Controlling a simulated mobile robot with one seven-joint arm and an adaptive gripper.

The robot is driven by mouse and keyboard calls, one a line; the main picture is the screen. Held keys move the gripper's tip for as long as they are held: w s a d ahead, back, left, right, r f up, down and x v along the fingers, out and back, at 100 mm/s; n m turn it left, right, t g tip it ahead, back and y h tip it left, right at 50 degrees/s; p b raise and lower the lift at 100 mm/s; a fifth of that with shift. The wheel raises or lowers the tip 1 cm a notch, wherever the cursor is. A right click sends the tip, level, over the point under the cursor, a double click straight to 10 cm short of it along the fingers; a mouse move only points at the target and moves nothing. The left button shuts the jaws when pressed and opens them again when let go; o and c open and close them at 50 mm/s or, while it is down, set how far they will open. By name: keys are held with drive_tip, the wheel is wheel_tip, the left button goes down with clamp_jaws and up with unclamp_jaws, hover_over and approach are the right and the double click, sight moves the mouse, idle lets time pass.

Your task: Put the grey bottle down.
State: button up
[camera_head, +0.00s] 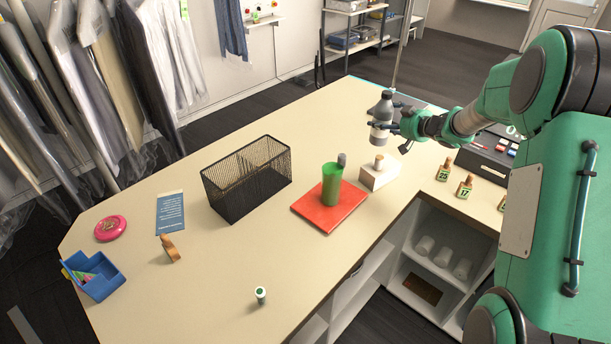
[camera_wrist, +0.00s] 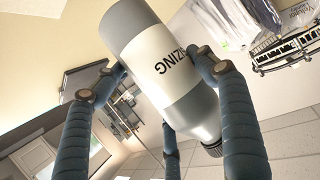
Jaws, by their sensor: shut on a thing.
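The grey bottle (camera_head: 382,112) has a dark cap and a white label. It is upright in the head view, held above the back right part of the counter. My gripper (camera_head: 388,122) is shut on it from the right. In the wrist view the bottle (camera_wrist: 165,70) lies between the fingers of my gripper (camera_wrist: 160,85), with part of the lettering on its label showing. The gap between the bottle's base and the counter is hard to judge.
The counter (camera_head: 190,285) holds a red mat (camera_head: 308,212) with a green cup (camera_head: 331,185), a white block (camera_head: 377,176), a black mesh basket (camera_head: 245,185) and a blue bin (camera_head: 100,285). Numbered tags (camera_head: 465,187) stand at right. The front middle is mostly clear.

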drive_tip(key=w+a+f+n+g+y, duration=0.2)
drive_tip(key=a+n+g+y, duration=0.15)
drive_tip(key=a, duration=1.05)
drive_tip(key=w+a+f+n+g+y, duration=0.1)
drive_tip(key=w+a+n+g+y, duration=0.25)
drive_tip(key=a, duration=1.05)
drive_tip(key=shift+n, duration=0.6)
drive_tip(key=shift+s+d+f+b, duration=0.1)
drive_tip(key=shift+s+f, duration=0.1)
drive_tip(key=shift+f, duration=0.6)
drive_tip(key=shift+s+d+f+b, duration=0.1)
drive_tip(key=shift+s+f, duration=0.15)
drive_tip(key=shift+f, duration=0.5)
drive_tip(key=shift+s+d+f+b, duration=0.1)
drive_tip(key=shift+s+f, duration=0.1)
drive_tip(key=shift+f, duration=0.6)
drive_tip(key=shift+f+b, duration=0.6)
drive_tip(key=shift+f, duration=1.85)
drive_tip(key=shift+f+b, duration=0.6)
drive_tip(key=shift+f, duration=1.95)
drive_tip(key=shift+f, duration=0.1)
